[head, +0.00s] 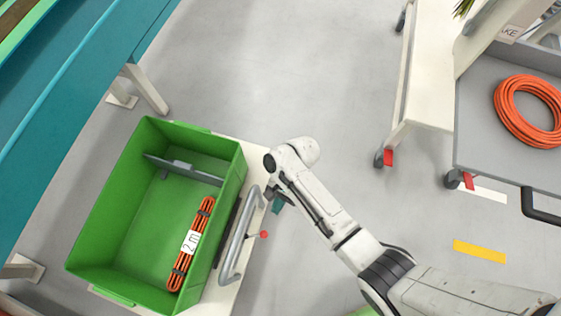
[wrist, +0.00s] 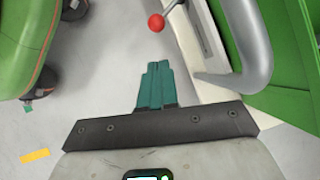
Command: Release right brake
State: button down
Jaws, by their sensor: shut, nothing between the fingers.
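A lever with a red ball knob (head: 264,234) sticks out beside the cart's grey handle (head: 232,250). The red knob (wrist: 156,22) also shows at the top of the wrist view, on a thin rod running up to the right toward a slotted plate (wrist: 205,30). My gripper (head: 278,204) is near the handle, up and slightly right of the knob in the head view. Its teal fingers (wrist: 155,80) are together and empty, pointing toward the knob with a visible gap. No label shows on the lever.
A green crate (head: 118,170) on the cart holds an orange cable bundle (head: 182,262) tagged "2 m". A grey-topped cart (head: 480,110) with an orange cable coil (head: 530,110) stands at right, with red pedals (head: 388,157) at its casters. Grey floor (head: 290,60) lies clear between.

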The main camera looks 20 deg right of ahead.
aim_at(267, 233)
jog(key=s+a+f+b, duration=0.1)
jog(key=s+a+f, duration=0.2)
jog(key=a+f, duration=0.1)
jog(key=shift+s+f+b, duration=0.2)
jog(key=shift+f+b, duration=0.1)
jog(key=shift+f, duration=0.1)
jog(key=shift+s+r+p, duration=0.15)
jog(key=shift+p, duration=0.35)
jog(key=shift+s+m+t+y+p, duration=0.4)
jog(key=shift+s+m+p, duration=0.05)
jog(key=shift+m+p, duration=0.5)
jog(key=s+m+t+p, duration=0.1)
jog(key=m+p, duration=0.1)
jog(key=p, duration=0.1)
jog(key=s+a+m+t+p, duration=0.1)
jog(key=s+m+p, duration=0.1)
jog(key=m+p, duration=0.1)
jog(key=shift+s+t+y, duration=0.2)
jog(key=shift+t+y, duration=0.1)
jog(key=shift+t, duration=0.1)
jog(key=shift+w, duration=0.1)
